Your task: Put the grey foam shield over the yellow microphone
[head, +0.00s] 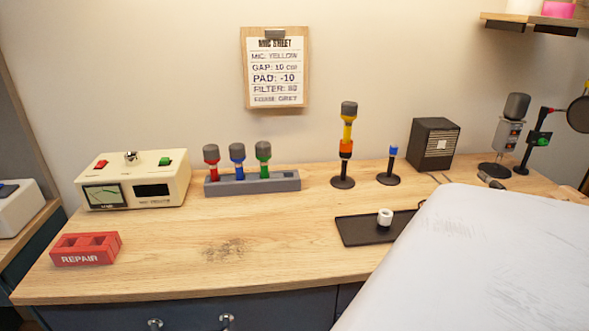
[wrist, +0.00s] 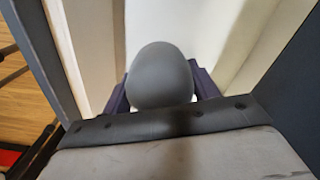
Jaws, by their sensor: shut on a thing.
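The yellow microphone (head: 347,131) stands upright in an orange holder on a round black stand at the back of the desk, right of centre. Its grey head points up. My gripper (wrist: 160,88) shows only in the wrist view, its dark fingers on both sides of a rounded grey piece, the grey foam shield (wrist: 160,70). It is shut on the shield. The shield's opening is hidden. In the head view neither gripper nor shield is visible, so their distance from the microphone cannot be told.
A blue-topped stand (head: 389,167) and a black speaker box (head: 435,145) are right of the microphone. A grey rack (head: 225,187) holds red, blue and green microphones. A black tray (head: 358,232) carries a white piece (head: 385,216). My arm covers the right front. The left-centre desk is clear.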

